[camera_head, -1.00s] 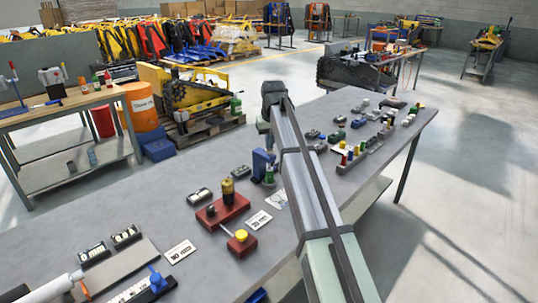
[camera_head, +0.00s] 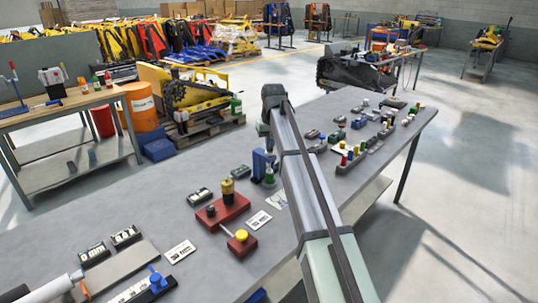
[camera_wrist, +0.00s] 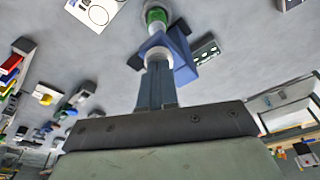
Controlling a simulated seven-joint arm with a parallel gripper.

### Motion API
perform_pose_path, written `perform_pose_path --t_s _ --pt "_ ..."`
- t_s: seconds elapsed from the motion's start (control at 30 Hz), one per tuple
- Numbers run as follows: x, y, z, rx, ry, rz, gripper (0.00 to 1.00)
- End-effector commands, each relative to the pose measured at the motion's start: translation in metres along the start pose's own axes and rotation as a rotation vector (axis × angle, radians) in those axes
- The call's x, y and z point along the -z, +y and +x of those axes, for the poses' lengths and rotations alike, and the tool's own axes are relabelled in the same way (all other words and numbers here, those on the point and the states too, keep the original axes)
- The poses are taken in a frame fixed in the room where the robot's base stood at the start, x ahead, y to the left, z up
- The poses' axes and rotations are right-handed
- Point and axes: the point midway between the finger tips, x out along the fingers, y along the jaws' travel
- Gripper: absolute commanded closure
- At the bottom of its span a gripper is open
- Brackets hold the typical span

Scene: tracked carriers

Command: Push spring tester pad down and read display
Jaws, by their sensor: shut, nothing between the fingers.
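The spring tester appears to be the blue upright block (camera_head: 259,166) with a green part (camera_head: 269,177) at its foot, on the grey bench. In the wrist view the blue block (camera_wrist: 181,56) stands beside a white round pad (camera_wrist: 158,57) and a green piece (camera_wrist: 155,15). My gripper (camera_wrist: 156,68) is shut and empty, its fingertips close to the pad. I cannot tell whether they touch it. A small dark box (camera_head: 241,172), possibly the display, lies left of the block. It also shows in the wrist view (camera_wrist: 206,52), its reading too small to make out.
A red base (camera_head: 222,210) with a brass cylinder and a yellow-knobbed block (camera_head: 242,243) stand nearer on the bench (camera_head: 150,215). White cards lie beside them. Several small devices and coloured pegs crowd the bench's far right part. Open bench lies left of the tester.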

Motion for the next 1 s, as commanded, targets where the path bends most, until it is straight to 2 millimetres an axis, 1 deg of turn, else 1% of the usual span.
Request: perform_pose_path --t_s 0.13,0.53,0.67,1.0 --pt "-0.001 0.0 0.004 0.0 -0.001 0.0 1.0" --pt "-0.001 0.0 0.003 0.0 -0.003 0.0 1.0" --pt "0.0 0.0 -0.001 0.0 -0.003 0.0 1.0" --pt "0.004 0.0 -0.021 0.0 0.0 0.0 1.0"
